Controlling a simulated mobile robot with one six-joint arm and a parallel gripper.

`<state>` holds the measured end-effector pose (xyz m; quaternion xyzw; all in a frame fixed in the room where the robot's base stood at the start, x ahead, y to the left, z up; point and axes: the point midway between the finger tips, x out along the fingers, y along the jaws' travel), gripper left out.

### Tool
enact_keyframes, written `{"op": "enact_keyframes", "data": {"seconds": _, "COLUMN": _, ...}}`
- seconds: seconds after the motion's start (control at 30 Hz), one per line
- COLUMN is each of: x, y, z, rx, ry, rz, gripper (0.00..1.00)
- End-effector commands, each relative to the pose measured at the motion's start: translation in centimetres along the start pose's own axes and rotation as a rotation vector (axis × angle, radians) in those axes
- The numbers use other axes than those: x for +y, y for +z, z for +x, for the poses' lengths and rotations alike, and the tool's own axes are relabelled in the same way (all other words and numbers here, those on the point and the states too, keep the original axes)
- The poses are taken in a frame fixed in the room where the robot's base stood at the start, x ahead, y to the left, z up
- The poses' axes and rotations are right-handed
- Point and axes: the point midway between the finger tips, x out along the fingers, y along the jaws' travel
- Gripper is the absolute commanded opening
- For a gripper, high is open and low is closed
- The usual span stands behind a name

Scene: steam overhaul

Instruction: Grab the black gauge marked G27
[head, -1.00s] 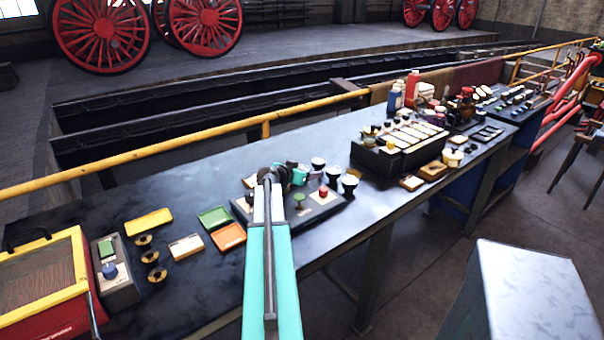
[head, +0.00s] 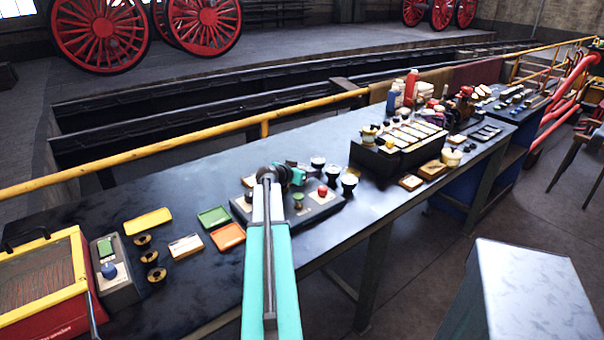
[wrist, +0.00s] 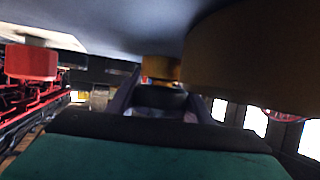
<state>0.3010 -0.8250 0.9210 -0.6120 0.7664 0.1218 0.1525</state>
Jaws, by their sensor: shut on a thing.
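My gripper (head: 298,174) is over the middle of the bench, at the row of small dark gauges with pale faces: one behind (head: 317,163), one in the middle (head: 332,172) and one in front (head: 349,182). In the wrist view my gripper's fingers (wrist: 162,100) are closed around a dark thing with a brass-coloured part (wrist: 160,68). It looks like a black gauge; no G27 marking is legible. In the head view my wrist hides the held thing.
A grey panel (head: 320,208) with red and green knobs lies in front of my gripper. Green (head: 213,216) and orange (head: 229,236) trays lie to the left. A dark box (head: 385,162) stands to the right. A yellow rail (head: 190,147) runs behind the bench.

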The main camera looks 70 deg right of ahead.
Motion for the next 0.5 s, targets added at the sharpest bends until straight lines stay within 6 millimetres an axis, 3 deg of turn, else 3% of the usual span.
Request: {"op": "enact_keyframes", "data": {"seconds": 0.5, "x": 0.0, "y": -1.6, "z": -0.6, "rx": 0.002, "ry": 0.001, "rz": 0.002, "gripper": 0.19}}
